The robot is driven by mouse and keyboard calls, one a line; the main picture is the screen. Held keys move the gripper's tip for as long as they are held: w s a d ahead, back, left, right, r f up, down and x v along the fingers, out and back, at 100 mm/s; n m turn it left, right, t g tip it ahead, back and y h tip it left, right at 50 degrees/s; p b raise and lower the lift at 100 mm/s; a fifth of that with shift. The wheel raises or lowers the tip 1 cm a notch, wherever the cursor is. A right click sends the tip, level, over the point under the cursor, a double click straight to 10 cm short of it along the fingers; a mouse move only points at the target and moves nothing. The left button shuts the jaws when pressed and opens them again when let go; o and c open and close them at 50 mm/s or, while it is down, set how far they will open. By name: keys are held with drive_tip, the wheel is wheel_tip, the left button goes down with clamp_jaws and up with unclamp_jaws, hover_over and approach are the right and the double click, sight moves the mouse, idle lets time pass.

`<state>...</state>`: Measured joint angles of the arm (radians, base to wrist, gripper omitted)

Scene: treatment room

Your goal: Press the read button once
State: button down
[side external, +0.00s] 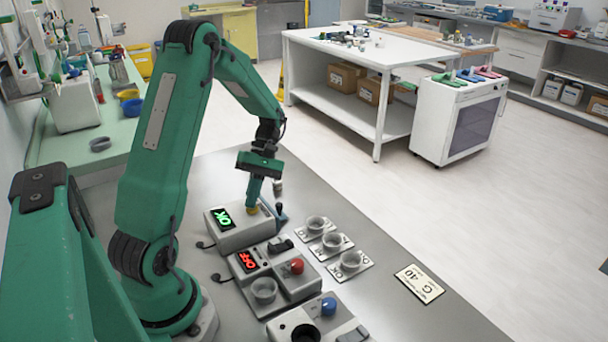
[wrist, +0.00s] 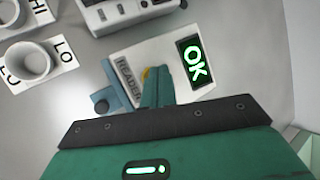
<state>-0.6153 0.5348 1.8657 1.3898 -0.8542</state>
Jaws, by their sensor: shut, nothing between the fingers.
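The reader (side external: 236,237) is a pale box with a lit green OK display (side external: 223,219), near the middle of the side view. In the wrist view its box (wrist: 157,42), READER label and OK display (wrist: 194,61) show. A yellow button (side external: 252,211) on its top is mostly hidden under my fingertips; a sliver of yellow (wrist: 145,74) shows beside them in the wrist view. My gripper (side external: 253,203) is shut and empty, pointing down with its tips at the button. They look in contact, but I cannot tell how far the button is pressed.
A blue stand with a dark knob (side external: 281,211) is close beside the reader. A box with a red OFF display and red button (side external: 297,266) sits nearer, then one with a blue button (side external: 328,306). Several cups on cards (side external: 332,241) stand right; a 40 G card (side external: 420,284) lies beyond.

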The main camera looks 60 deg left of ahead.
sight(256, 208)
drive_tip(key=shift+r, duration=0.1)
idle(0.5)
drive_tip(key=shift+r, duration=0.75)
drive_tip(key=shift+r, duration=0.15)
drive_tip(key=shift+r, duration=2.35)
drive_tip(key=s+d+r+m+t+y, duration=0.2)
drive_tip(key=d+r+m+t, duration=0.3)
drive_tip(key=d+m, duration=0.3)
drive_tip(key=s+d+r+m+t+y, duration=0.2)
drive_tip(key=d+r+m+t, duration=0.3)
drive_tip(key=d+m, duration=0.3)
drive_tip(key=shift+s+d+r+m+t, duration=0.3)
drive_tip(key=shift+d+t, duration=0.5)
drive_tip(key=shift+d, duration=0.65)
